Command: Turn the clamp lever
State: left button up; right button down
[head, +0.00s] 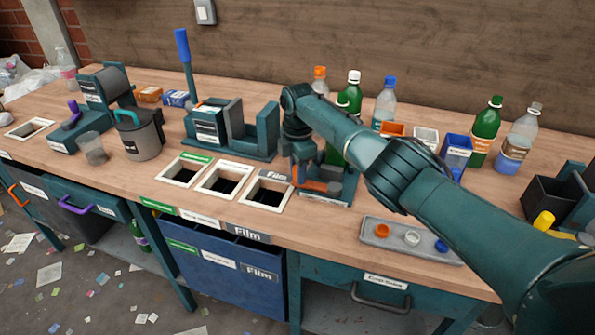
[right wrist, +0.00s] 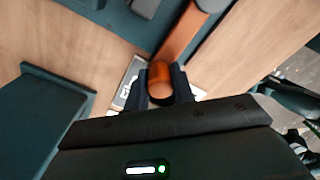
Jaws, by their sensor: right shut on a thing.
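The orange clamp lever (head: 318,186) sits low on a dark teal fixture (head: 346,187) near the middle of the bench. My right gripper (head: 298,172) reaches down to it from the right and partly hides the fixture. In the right wrist view, the orange lever (right wrist: 182,38) runs up and to the right, and its rounded end lies between the two dark fingers of my right gripper (right wrist: 161,86). The fingers are shut on that end. A green bottle stands at the fixture, largely behind my arm. My left gripper is not in view.
Three sorting openings (head: 223,181) lie left of the gripper. A teal press with a blue handle (head: 184,48) stands behind them. Several bottles (head: 486,127) stand along the back. A grey tray (head: 388,249) with three caps lies at the front right.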

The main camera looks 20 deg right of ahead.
jog(key=shift+d, duration=0.15)
jog(key=c, duration=1.2)
grip_release()
jog(key=shift+o, duration=0.2)
notch_tip(320, 180, up, 13)
jog(key=shift+r, duration=0.15)
